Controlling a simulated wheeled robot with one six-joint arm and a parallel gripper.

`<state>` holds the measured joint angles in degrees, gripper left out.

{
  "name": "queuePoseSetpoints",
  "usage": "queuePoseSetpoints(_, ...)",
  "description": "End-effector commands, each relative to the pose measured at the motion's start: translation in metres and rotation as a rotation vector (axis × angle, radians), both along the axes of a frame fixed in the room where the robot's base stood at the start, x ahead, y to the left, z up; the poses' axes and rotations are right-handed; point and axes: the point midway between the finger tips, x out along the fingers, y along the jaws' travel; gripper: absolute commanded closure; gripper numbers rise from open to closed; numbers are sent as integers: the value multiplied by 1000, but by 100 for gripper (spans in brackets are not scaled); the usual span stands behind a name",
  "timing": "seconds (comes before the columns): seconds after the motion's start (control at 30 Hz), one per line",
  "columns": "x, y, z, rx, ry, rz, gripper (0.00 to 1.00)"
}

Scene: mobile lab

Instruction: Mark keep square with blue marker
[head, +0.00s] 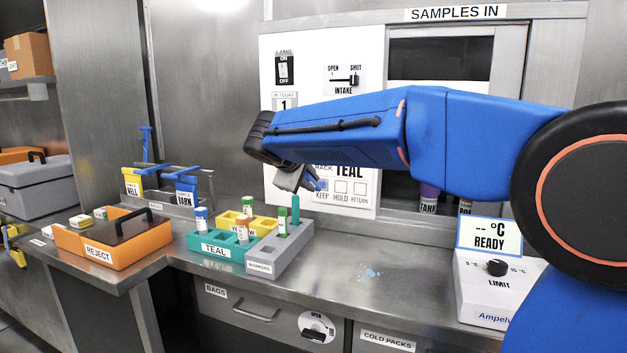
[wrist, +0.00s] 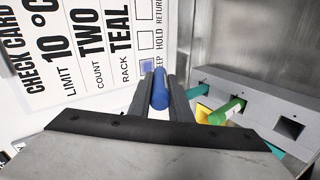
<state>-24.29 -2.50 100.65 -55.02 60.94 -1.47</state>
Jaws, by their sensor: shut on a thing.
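My gripper (head: 299,180) is shut on the blue marker (wrist: 160,90) and holds it in front of the white check card (wrist: 75,45). In the wrist view the marker points away toward the card, just below the keep square (wrist: 147,66). The keep square shows a blue fill, while the hold and return squares beside it look white. I cannot tell whether the tip touches the card. In the head view the card (head: 375,160) is partly hidden by my arm, and its row of squares shows right of my gripper.
A grey marker block (head: 262,262) with a green marker (head: 282,222) and a teal marker (head: 295,212) stands below. Beside it are a teal rack (head: 207,249), a yellow rack (head: 262,223) and an orange reject tray (head: 130,262). The counter's middle (head: 370,300) is mostly clear.

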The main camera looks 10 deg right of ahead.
Motion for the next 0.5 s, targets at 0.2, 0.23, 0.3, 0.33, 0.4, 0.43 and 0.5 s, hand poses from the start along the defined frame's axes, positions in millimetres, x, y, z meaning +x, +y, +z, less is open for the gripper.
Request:
queuePoseSetpoints(0.2,-8,5,0,-2,0,0,100)
queuePoseSetpoints(0.23,-8,5,0,-2,0,0,100)
queuePoseSetpoints(0.3,-8,5,0,-1,0,-1,100)
queuePoseSetpoints(0.33,-8,5,0,-1,0,-1,100)
queuePoseSetpoints(0.4,-8,5,0,-1,0,-1,100)
queuePoseSetpoints(0.43,-8,5,0,-2,0,0,100)
queuePoseSetpoints(0.5,-9,6,0,-1,0,1,100)
